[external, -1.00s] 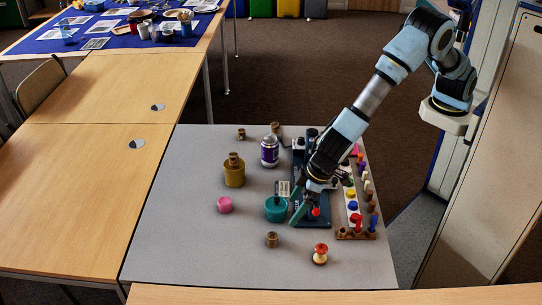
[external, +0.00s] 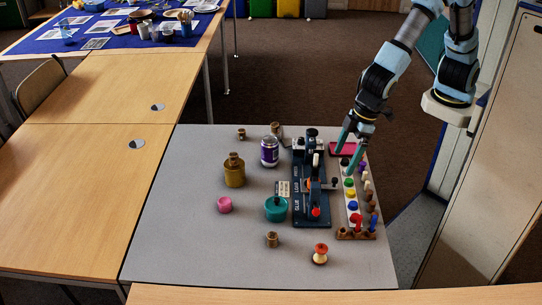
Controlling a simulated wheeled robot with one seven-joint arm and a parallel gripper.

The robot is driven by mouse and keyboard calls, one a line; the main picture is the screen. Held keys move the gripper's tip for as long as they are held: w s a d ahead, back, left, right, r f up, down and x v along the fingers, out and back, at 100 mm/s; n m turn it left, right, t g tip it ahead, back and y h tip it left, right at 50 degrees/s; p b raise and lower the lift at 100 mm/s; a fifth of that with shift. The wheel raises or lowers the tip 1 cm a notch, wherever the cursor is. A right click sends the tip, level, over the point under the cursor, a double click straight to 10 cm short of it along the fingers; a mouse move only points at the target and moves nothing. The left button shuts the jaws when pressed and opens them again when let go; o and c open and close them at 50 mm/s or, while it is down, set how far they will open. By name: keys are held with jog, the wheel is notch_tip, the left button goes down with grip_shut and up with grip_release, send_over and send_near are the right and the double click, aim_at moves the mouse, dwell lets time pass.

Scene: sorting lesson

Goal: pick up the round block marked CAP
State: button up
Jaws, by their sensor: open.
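I cannot read the mark CAP on any block in the external view. Round pieces on the grey table (external: 180,240) include a pink one (external: 224,205), a teal one (external: 276,210) with a knob and a small brown one (external: 272,240). A wooden rack (external: 344,236) at the right holds small round pieces in white, green, yellow, blue and other colours. My gripper (external: 346,156) is open, its two teal fingers pointing down at the far end of the rack.
A dark blue device (external: 312,190) with upright parts stands just left of the rack. A red and cream spool (external: 320,254) is at the front. The table's left side is clear.

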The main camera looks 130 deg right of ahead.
jog(key=s+a+n, duration=0.1)
jog(key=s, duration=0.5)
jog(key=s+a+r+n+y, duration=0.1)
jog(key=s+n, duration=0.1)
jog(key=s, duration=0.5)
jog(key=s+a+r+n, duration=0.1)
jog(key=s+a+n, duration=0.1)
jog(key=s, duration=0.4)
jog(key=shift+s+a+g+y, duration=0.1)
jog(key=shift+s+g+y, duration=0.2)
jog(key=shift+s+g, duration=0.1)
jog(key=shift+c, duration=1.8)
jog(key=n+t+y+b, duration=0.1)
jog(key=n+t+b, duration=0.25)
jog(key=b, duration=0.65)
send_near(272, 235)
jog(key=shift+g, duration=0.45)
jog(key=x, duration=0.2)
jog(key=w+x, duration=0.1)
jog(key=x, duration=0.1)
jog(key=shift+a+r+p, duration=0.1)
jog(key=shift+p, duration=0.3)
jog(key=shift+p+x, duration=1.1)
jog(key=shift+x, duration=1.9)
